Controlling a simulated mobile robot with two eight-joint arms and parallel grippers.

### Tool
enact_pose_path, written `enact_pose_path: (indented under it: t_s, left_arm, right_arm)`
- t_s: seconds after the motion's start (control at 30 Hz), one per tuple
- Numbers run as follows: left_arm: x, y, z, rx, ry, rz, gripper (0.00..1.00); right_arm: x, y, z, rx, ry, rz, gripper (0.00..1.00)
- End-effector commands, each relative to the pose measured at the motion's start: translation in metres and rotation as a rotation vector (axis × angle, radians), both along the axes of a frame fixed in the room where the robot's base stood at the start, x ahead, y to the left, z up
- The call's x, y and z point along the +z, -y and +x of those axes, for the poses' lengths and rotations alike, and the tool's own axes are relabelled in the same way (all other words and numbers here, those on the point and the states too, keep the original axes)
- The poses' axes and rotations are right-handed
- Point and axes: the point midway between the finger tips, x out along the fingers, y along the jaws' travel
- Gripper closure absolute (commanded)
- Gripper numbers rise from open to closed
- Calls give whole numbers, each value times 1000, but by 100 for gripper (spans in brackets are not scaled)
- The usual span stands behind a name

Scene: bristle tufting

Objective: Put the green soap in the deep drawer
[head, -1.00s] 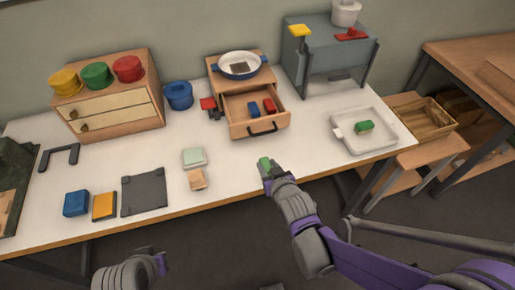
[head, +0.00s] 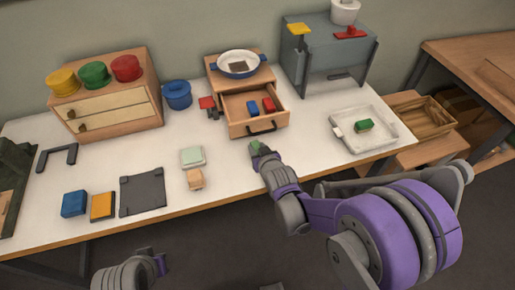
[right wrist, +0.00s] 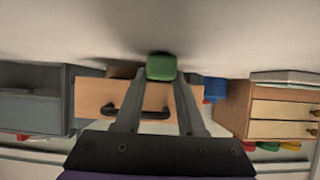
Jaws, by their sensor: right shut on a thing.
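A green block, which I take for the green soap (head: 254,146), is in my right gripper (head: 258,152). The gripper is shut on it, in front of the open drawer. The right wrist view shows the green block (right wrist: 161,67) between the fingertips, with the drawer front and its dark handle behind.
A white tray (head: 378,142) with another green block (head: 364,126) is at the right. A pan (head: 239,64) sits on the cabinet (head: 217,83). A pale green block (head: 192,156) and a tan block (head: 195,179) lie left of my right gripper. A blue pot (head: 177,95) stands behind.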

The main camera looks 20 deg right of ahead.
Motion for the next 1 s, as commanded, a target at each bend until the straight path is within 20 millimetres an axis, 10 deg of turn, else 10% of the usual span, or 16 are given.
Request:
enact_pose_path:
  t_s: [0.2, 0.23, 0.4, 0.77, 1.0]
  left_arm:
    - [-4, 0, 0, 0, -1, 0, 100]
    - [-4, 0, 0, 0, -1, 0, 100]
    - [-3, 0, 0, 0, -1, 0, 100]
    - [1, 0, 0, 0, 0, 0, 100]
    - [5, 0, 0, 0, 1, 0, 100]
  right_arm:
    - [-4, 0, 0, 0, 0, 0, 100]
    - [-4, 0, 0, 0, 0, 0, 59]
    - [-3, 0, 0, 0, 0, 0, 31]
    - [1, 0, 0, 0, 0, 0, 31]
    - [19, 1, -33, 0, 0, 0, 31]
